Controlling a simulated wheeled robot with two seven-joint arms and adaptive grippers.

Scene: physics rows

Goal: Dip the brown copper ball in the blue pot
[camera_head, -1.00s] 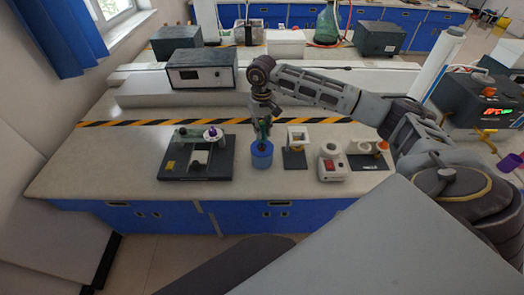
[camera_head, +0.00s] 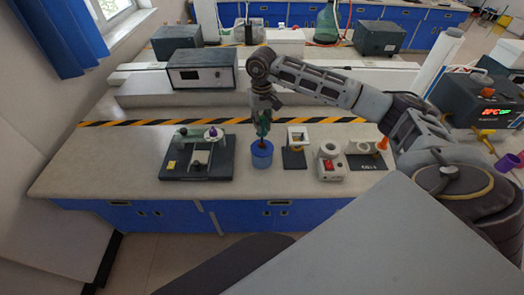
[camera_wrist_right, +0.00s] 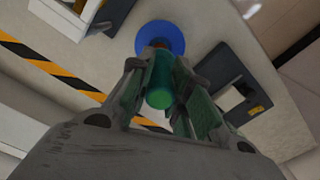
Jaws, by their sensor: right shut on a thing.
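The blue pot (camera_head: 262,158) stands on the pale bench below my right gripper (camera_head: 262,128). My right gripper is shut on an upright green handle (camera_wrist_right: 159,85). A small brown part, seemingly the copper ball's piece (camera_head: 262,143), shows under the fingers at the pot's mouth. In the right wrist view a reddish-brown bit (camera_wrist_right: 158,43) shows at the handle's far end, against the blue pot (camera_wrist_right: 172,34). The ball's lower part is hidden, so I cannot tell how deep it sits in the pot. My left gripper is out of view.
A dark-based device (camera_head: 198,158) stands left of the pot. A stand with a white ring (camera_head: 296,143), a white device with a red switch (camera_head: 331,163) and another dark-based stand (camera_head: 366,160) are to the right. A striped tape (camera_head: 180,123) runs behind.

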